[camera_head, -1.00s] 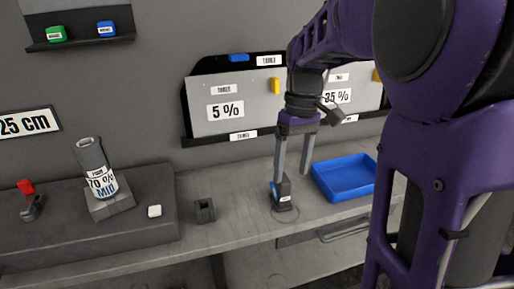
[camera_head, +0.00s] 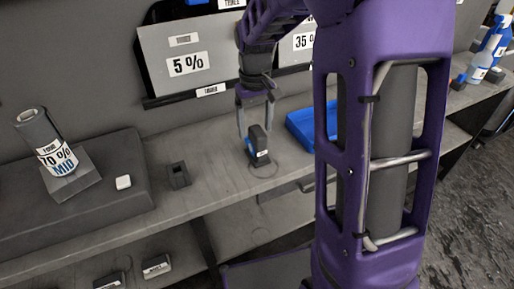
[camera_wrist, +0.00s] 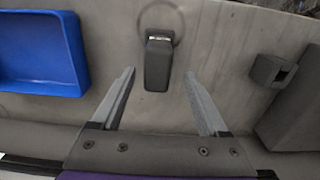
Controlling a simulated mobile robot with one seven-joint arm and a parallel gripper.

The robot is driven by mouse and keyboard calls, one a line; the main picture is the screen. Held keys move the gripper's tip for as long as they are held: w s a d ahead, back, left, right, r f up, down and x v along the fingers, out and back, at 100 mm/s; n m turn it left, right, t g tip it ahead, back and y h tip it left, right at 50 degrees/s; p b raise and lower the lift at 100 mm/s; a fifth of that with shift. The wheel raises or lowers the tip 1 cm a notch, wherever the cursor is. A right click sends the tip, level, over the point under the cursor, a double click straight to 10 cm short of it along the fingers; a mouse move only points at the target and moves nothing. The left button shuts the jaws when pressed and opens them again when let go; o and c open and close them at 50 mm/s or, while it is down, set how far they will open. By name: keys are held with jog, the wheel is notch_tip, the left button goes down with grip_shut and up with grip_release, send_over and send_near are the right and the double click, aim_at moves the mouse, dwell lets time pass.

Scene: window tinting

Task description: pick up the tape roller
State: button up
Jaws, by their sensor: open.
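The object at my gripper is a dark upright tool with a blue side and a small label too small to read; I take it for the tape roller (camera_head: 257,151). It stands on the grey bench. In the wrist view, the tape roller (camera_wrist: 158,62) lies ahead, between the lines of my two fingers. My gripper (camera_head: 256,128) is open and empty, pointing down at the bench, with its fingers spread to either side of the tool. In the wrist view my gripper (camera_wrist: 159,74) shows clear gaps on both sides. I see no contact.
A blue tray (camera_head: 300,128) is close on the right, partly hidden by my arm. A small dark block with a hole (camera_head: 178,175) is to the left. Further left are a white piece (camera_head: 123,182) and a film roll (camera_head: 42,135). Panels stand behind the bench.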

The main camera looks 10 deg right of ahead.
jog(key=f, duration=0.3)
jog(key=f+b, duration=0.1)
jog(key=f, duration=0.1)
jog(key=shift+s+d+f, duration=0.15)
jog(key=shift+d+f, duration=0.1)
jog(key=shift+f, duration=0.1)
grip_shut()
